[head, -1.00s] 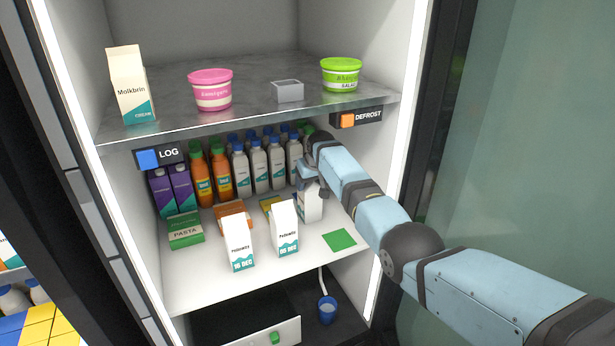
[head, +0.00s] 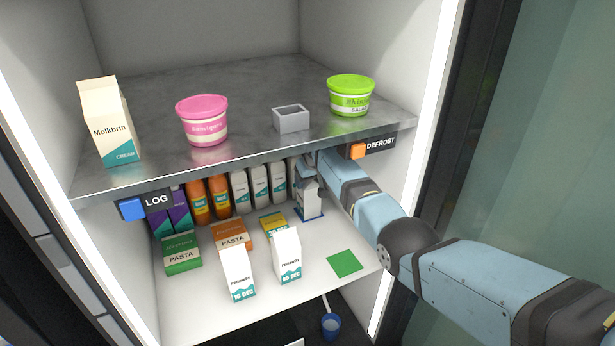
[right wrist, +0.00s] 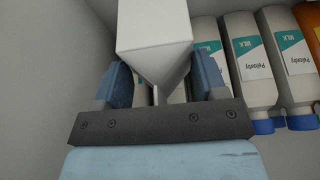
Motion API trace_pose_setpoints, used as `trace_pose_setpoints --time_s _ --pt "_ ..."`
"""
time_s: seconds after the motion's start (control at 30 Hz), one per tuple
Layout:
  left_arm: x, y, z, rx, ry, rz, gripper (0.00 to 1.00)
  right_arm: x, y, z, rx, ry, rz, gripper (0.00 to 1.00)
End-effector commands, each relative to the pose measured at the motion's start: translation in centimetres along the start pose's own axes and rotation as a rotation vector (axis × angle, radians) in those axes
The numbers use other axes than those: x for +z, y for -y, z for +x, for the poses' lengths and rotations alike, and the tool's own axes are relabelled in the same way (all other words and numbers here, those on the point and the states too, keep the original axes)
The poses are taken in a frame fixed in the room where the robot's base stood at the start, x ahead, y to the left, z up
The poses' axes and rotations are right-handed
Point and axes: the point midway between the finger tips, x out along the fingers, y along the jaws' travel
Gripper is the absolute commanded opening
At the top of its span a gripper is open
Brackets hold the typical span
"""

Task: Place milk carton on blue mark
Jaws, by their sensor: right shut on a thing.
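A white milk carton (head: 311,203) stands upright at the back right of the lower fridge shelf, in my right gripper (head: 312,176). Blue edges of the blue mark (head: 314,218) show around its base; I cannot tell whether it rests on the mark or hangs just above. In the right wrist view, the fingers of my right gripper (right wrist: 162,82) are on both sides of the carton (right wrist: 153,28). Two more white milk cartons, one dated 16 DEC (head: 238,272) and one dated 20 DEC (head: 287,256), stand at the shelf's front. My left gripper is not in view.
A green mark (head: 344,263) lies bare at front right. Bottles (head: 259,184) line the back. A green pasta box (head: 181,254), an orange pasta box (head: 231,236) and a yellow box (head: 273,224) lie nearby. The upper shelf (head: 240,130) overhangs my right arm.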

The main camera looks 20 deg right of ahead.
Motion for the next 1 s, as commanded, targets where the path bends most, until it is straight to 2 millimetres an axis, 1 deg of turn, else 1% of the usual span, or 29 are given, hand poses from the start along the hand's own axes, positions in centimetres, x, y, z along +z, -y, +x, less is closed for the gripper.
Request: trace_pose_setpoints --time_s 0.37,0.4,0.47,0.5,0.53,0.83,0.93,1.0 --pt "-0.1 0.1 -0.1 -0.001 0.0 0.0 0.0 0.1 -0.1 0.1 0.001 0.001 0.001 0.24" --pt "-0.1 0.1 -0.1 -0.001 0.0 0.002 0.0 0.1 -0.1 0.1 0.001 0.001 0.001 0.68" --pt "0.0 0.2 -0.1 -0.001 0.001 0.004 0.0 0.1 -0.1 0.1 0.001 0.001 0.001 0.82" --pt "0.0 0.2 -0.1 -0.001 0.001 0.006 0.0 0.1 -0.1 0.1 0.001 0.001 0.001 0.91" --pt "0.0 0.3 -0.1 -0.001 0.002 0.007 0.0 0.1 -0.1 0.1 0.001 0.001 0.001 0.95" --pt "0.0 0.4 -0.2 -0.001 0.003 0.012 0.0 0.1 -0.1 -0.1 0.001 0.0 0.001 0.95" --pt "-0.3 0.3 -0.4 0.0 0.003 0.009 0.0 0.0 -0.1 -0.9 0.001 -0.001 0.001 0.95" --pt "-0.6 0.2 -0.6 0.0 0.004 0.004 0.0 0.0 -0.1 -1.8 0.001 -0.001 0.001 0.95"
